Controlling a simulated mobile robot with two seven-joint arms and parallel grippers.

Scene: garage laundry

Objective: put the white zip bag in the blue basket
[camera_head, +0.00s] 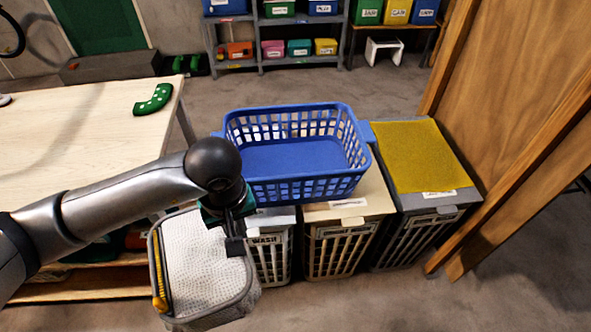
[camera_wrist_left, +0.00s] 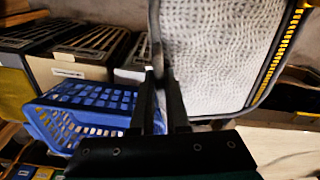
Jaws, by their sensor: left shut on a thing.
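The white zip bag (camera_head: 203,265) is a mesh bag with grey edging and a yellow zip. It hangs from my left gripper (camera_head: 236,238), which is shut on its edge, in front of the hampers and left of the basket. In the left wrist view the bag (camera_wrist_left: 218,50) fills the upper middle and right, at the fingers of my left gripper (camera_wrist_left: 162,105). The blue basket (camera_head: 300,190) stands upright on the hamper lids, behind and to the right of the gripper; it looks empty. The left wrist view also shows the basket (camera_wrist_left: 60,128). My right gripper is not in view.
A hamper with a yellow top (camera_head: 414,155) stands right of the basket, beside a wooden panel (camera_head: 515,110). A light wooden table (camera_head: 70,140) is at left with a green object (camera_head: 153,100) on it. Shelves with coloured bins (camera_head: 279,8) stand at the back.

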